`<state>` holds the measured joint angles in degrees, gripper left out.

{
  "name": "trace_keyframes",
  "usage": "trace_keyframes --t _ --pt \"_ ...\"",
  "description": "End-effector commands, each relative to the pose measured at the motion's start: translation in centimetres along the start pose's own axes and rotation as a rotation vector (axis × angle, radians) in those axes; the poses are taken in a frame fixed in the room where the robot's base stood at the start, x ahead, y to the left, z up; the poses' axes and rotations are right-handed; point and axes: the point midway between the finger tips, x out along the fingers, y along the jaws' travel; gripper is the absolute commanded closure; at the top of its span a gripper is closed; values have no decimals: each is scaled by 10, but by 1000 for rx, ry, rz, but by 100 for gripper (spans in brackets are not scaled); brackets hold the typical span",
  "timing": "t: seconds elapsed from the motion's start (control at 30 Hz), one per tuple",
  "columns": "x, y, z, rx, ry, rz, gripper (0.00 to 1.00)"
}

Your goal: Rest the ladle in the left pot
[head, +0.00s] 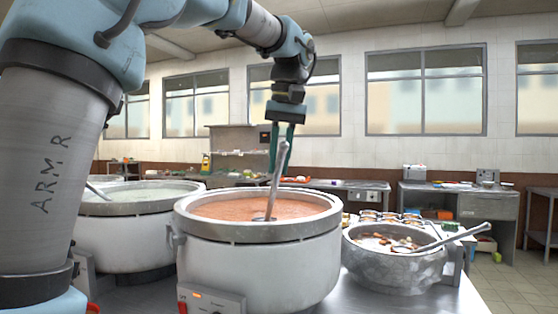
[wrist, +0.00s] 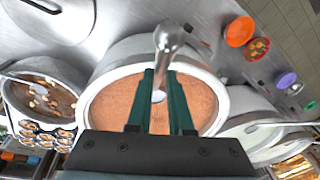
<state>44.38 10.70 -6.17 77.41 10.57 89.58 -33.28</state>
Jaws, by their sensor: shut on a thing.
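My gripper (head: 279,165) is shut on the upper handle of a steel ladle (head: 272,195), above the middle pot (head: 255,265). The ladle stands nearly upright, slightly tilted, its lower end in that pot's orange-red congee; its bowl is mostly hidden there. In the wrist view the ladle's handle end (wrist: 170,38) sticks out past the green fingers, over the orange pot (wrist: 98,98). The left pot (head: 125,240) holds pale congee and is partly hidden behind my arm. A dark handle (head: 98,190) leans in it.
A smaller metal pot (head: 395,268) with brown food stands at the right, another ladle (head: 455,237) resting across its rim. Several small filled cups (head: 385,216) sit behind it. In the wrist view an orange bowl (wrist: 239,31) lies beyond the pots. The counters along the wall stand farther back.

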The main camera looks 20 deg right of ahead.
Motion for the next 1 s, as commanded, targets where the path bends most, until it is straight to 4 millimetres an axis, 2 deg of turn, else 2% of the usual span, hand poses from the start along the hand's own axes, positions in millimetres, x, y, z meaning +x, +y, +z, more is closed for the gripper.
trace_keyframes --t 0.07,0.33,0.67,0.77,1.0 --pt "0 0 0 0 1 0 77" --pt "0 0 0 0 0 0 46" --pt "-4 0 0 0 0 0 46" --pt "-15 1 0 1 2 1 46" --pt "-64 1 -1 1 3 2 46"
